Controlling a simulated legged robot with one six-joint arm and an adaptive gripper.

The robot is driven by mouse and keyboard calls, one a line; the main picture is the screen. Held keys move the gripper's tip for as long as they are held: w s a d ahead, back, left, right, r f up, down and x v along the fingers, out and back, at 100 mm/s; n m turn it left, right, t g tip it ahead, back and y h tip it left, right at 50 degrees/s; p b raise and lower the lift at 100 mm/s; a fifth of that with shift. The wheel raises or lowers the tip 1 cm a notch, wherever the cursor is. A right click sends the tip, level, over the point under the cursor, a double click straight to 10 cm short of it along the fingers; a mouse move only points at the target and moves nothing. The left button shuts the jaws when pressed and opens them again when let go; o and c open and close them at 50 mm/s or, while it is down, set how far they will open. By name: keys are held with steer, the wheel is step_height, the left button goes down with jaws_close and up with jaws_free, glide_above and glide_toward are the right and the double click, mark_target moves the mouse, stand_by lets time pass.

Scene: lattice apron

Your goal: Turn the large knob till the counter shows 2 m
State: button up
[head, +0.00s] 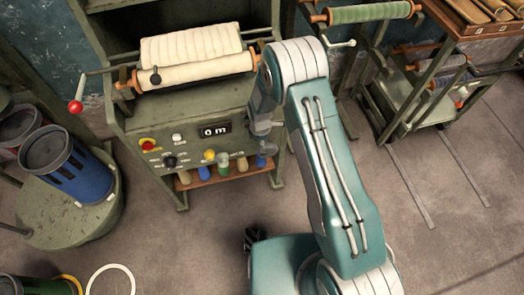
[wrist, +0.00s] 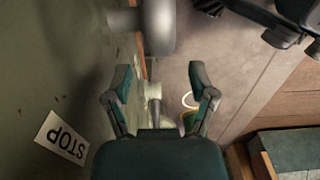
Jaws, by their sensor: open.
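The green machine's front panel (head: 190,118) carries a counter (head: 214,130) that reads 0 m. A black knob (head: 170,160) with pale marks around it sits low on the panel, below a red button (head: 147,144). It is the largest dark knob I can make out there. My gripper (head: 262,143) is at the panel's right side, to the right of the counter and well apart from the black knob. In the wrist view my gripper (wrist: 160,82) is open, its two fingers spread, with nothing visibly held. The black knob cannot be made out there.
A STOP label (wrist: 62,140) shows close by in the wrist view. A red-balled crank (head: 75,106) juts out left. A blue bin (head: 72,165) stands at left. The floor in front is mostly clear.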

steer(key=f, duration=0.6)
steer(key=shift+d+f, duration=0.15)
steer(key=shift+d, duration=0.25)
steer(key=shift+f, duration=0.2)
steer(key=shift+a+f, duration=0.1)
steer(key=shift+a, duration=0.1)
jaws_close()
